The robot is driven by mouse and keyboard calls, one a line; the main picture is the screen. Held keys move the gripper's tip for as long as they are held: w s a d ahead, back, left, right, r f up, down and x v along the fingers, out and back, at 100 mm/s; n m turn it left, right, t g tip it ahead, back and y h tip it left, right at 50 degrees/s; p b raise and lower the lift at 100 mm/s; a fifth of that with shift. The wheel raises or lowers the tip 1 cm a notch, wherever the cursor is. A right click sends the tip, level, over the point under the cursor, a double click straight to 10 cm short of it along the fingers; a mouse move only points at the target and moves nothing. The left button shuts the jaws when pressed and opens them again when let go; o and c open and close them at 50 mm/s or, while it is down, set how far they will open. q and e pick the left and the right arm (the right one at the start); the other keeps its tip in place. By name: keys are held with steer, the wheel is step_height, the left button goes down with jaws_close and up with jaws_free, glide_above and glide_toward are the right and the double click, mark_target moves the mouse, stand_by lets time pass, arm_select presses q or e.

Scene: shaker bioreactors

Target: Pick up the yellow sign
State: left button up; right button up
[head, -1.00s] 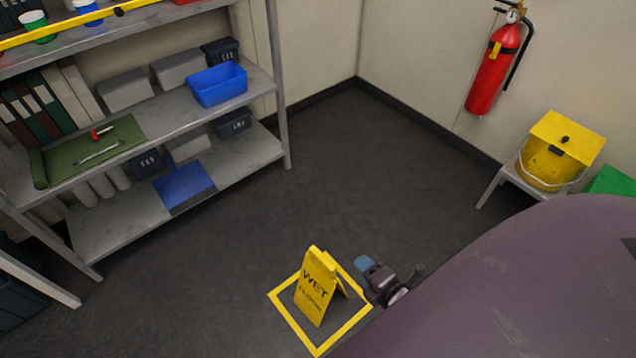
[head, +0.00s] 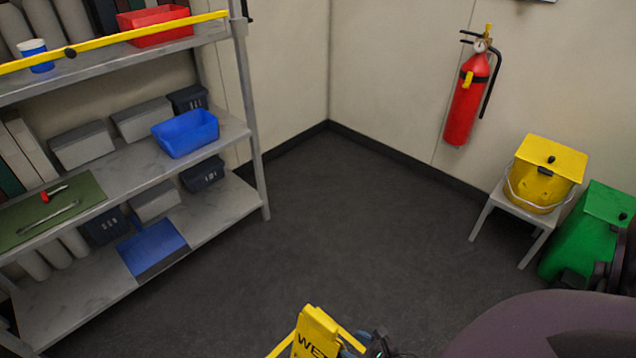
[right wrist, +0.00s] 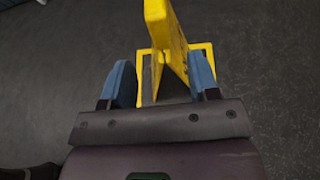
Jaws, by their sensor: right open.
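The yellow sign (head: 316,332) is a folding "WET" floor sign standing upright at the bottom edge of the head view, its lower part cut off. It also shows in the right wrist view (right wrist: 166,38), seen from above. My right gripper (head: 362,346) is close to its right side in the head view, mostly cut off. In the right wrist view my right gripper (right wrist: 161,80) is open, with blue fingers on either side of the sign's near end. I cannot tell whether either finger touches it. My left gripper is not in view.
A grey shelf (head: 215,213) stands at the left. A yellow bucket (head: 540,188) on a stool, a green bin (head: 590,235) and a red extinguisher (head: 466,105) are at the right. The middle floor is clear.

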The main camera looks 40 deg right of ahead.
mark_target(336, 335)
steer(key=b+x, duration=0.2)
steer(key=x, duration=0.6)
steer(key=shift+w+f, duration=0.1)
steer(key=shift+w, duration=0.05)
steer(key=shift+w+f, duration=0.1)
steer(key=shift+w, duration=0.5)
jaws_close()
